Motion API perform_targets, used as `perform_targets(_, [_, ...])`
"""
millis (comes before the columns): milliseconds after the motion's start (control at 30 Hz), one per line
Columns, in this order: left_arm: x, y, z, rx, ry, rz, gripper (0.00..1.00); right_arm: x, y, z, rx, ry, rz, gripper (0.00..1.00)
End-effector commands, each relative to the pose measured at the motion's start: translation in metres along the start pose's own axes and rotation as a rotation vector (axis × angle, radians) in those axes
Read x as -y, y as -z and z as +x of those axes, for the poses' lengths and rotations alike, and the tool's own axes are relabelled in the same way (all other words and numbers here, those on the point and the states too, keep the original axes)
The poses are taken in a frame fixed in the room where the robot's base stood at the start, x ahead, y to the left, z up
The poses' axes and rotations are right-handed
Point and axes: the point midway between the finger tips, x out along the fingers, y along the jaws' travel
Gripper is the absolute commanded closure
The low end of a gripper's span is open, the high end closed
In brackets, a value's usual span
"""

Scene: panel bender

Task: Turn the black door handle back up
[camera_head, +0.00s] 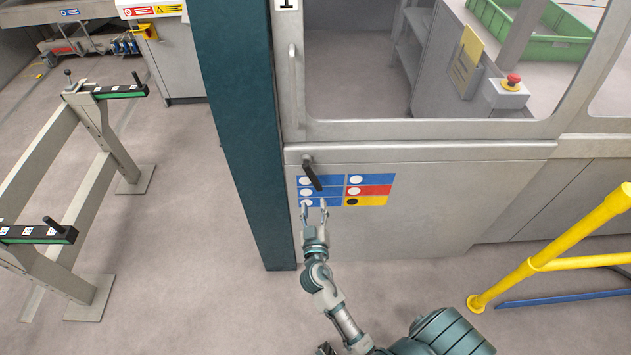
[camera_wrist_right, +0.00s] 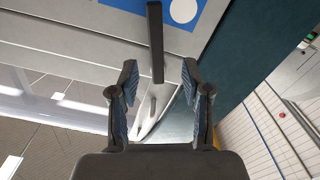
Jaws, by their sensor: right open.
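The black door handle (camera_head: 311,174) is on the grey door panel, just right of the dark teal post. It hangs down from its pivot, its lower end tilted slightly right. My right gripper (camera_head: 314,205) is open just below the handle, fingers pointing up toward it. In the right wrist view the handle (camera_wrist_right: 155,40) appears as a dark bar. Its end lies in line with the gap between the open fingers (camera_wrist_right: 159,70); I cannot tell whether they touch it.
A dark teal post (camera_head: 238,130) stands close left of the handle. Blue, red and yellow labels (camera_head: 369,190) are behind it. A grey vertical pull bar (camera_head: 293,85) is above. A yellow rail (camera_head: 560,245) stands right; a grey stand (camera_head: 60,165) stands left.

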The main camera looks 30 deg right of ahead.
Motion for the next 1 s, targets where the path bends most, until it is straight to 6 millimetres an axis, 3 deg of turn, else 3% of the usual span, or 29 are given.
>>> perform_targets(200, [-0.006,0.000,0.012,0.003,0.007,0.002,1.00,-0.006,-0.004,0.057,0.002,-0.001,0.004,0.52])
perform_targets(400, [-0.009,0.000,0.015,0.005,0.011,0.004,1.00,-0.008,-0.009,0.092,0.008,0.002,0.009,0.52])
perform_targets(600, [-0.004,-0.001,0.018,0.004,0.005,0.001,1.00,-0.004,-0.005,0.102,0.004,0.001,0.004,0.52])
perform_targets(867, [-0.005,-0.001,0.018,0.004,0.004,0.000,1.00,-0.001,-0.002,0.101,0.002,0.001,0.001,0.52])
perform_targets(1000, [-0.003,-0.001,0.018,0.004,0.008,0.002,1.00,-0.004,-0.005,0.104,0.005,0.002,0.005,0.85])
